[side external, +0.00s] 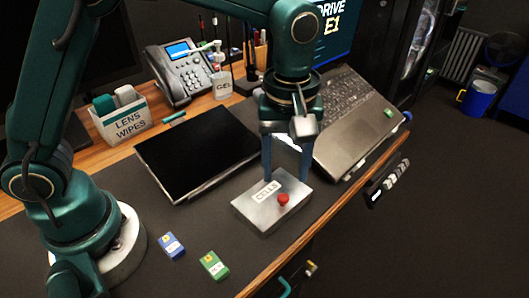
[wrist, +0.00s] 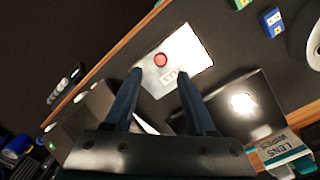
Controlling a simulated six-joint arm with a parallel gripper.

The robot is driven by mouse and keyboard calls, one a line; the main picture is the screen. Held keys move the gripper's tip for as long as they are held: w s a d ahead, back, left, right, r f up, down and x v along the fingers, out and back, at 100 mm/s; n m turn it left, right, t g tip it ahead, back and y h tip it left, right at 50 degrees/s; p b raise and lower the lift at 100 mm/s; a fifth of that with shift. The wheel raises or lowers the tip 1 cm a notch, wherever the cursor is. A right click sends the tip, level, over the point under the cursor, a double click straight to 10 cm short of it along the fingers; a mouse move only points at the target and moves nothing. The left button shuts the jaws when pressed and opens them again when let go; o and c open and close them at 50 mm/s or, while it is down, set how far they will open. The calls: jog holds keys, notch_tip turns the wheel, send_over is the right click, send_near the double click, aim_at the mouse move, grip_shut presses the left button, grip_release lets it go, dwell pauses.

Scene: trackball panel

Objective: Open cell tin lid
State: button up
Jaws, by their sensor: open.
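The cell tin (side external: 262,212) is a silver box with a "CELLS" label, standing on the dark desk mat near the front edge. Its lid looks closed and carries a red knob (side external: 283,199). In the wrist view the tin (wrist: 186,50) lies just beyond my fingertips, with the red knob (wrist: 160,59) on top. My gripper (side external: 286,178) is open and points down over the tin, its two fingers apart. In the wrist view the gripper (wrist: 158,72) has nothing between its fingertips, and the knob shows between and beyond them. I cannot tell whether the fingertips touch the lid.
A black tablet-like panel (side external: 194,157) lies left of the tin. A grey laptop-like device (side external: 354,133) stands behind and to the right. The lens wipes box (side external: 124,124) stands at back left.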

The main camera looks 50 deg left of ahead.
aim_at(283, 196)
jog(key=shift+s+f, duration=0.1)
jog(key=shift+f, duration=2.5)
grip_shut()
